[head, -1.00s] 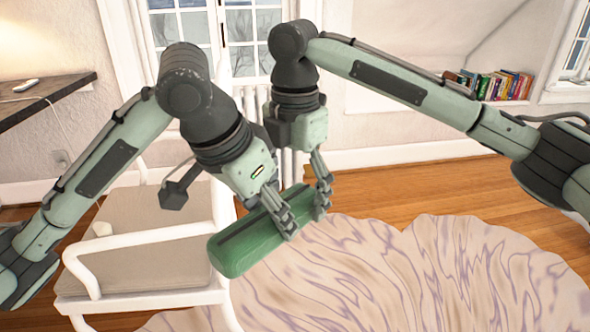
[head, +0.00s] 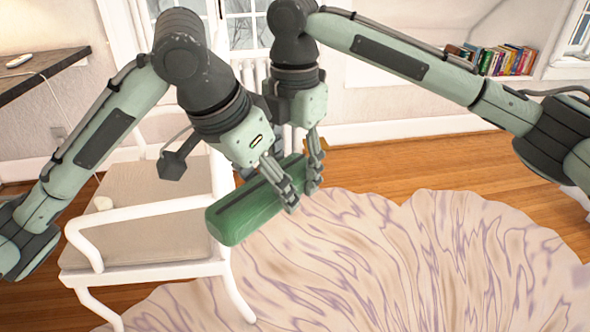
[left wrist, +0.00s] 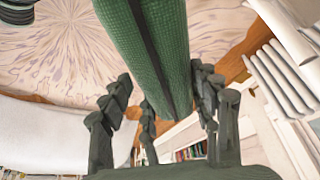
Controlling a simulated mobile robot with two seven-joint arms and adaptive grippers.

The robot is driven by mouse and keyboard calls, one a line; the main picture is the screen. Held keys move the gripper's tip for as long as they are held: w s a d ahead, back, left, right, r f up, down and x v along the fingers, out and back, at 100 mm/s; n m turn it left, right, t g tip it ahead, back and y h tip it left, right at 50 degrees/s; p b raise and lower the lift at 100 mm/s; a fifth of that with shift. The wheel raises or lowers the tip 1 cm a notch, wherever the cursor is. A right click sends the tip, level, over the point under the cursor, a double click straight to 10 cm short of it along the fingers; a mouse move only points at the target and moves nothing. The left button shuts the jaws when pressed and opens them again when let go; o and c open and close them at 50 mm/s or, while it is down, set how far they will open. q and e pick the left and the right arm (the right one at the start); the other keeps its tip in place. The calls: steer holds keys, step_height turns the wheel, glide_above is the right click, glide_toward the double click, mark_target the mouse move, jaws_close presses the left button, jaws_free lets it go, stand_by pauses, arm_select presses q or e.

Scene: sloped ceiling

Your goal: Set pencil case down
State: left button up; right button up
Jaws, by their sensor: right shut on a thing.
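The pencil case (head: 240,218) is a long green rounded case with a dark stripe along it. It hangs in the air, tilted in the head view, with its near end low and left. My right gripper (head: 315,177) is shut on its far end. My left gripper (head: 287,196) is beside it, nearer the middle, with fingers around the case. In the left wrist view the case (left wrist: 150,40) runs between the spread fingers of my left gripper (left wrist: 165,97), with a gap at the left finger. The case's far end is partly hidden by the fingers.
A white armchair with a beige seat (head: 130,243) stands at the left, close to the case's near end. A round patterned rug (head: 400,260) covers the floor below and right. A dark shelf (head: 45,72) is at the upper left, and books (head: 500,60) stand at the back right.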

arm_select(q)
steer(key=o, duration=0.3)
steer(key=shift+d+r, duration=0.1)
steer(key=shift+d, duration=0.05)
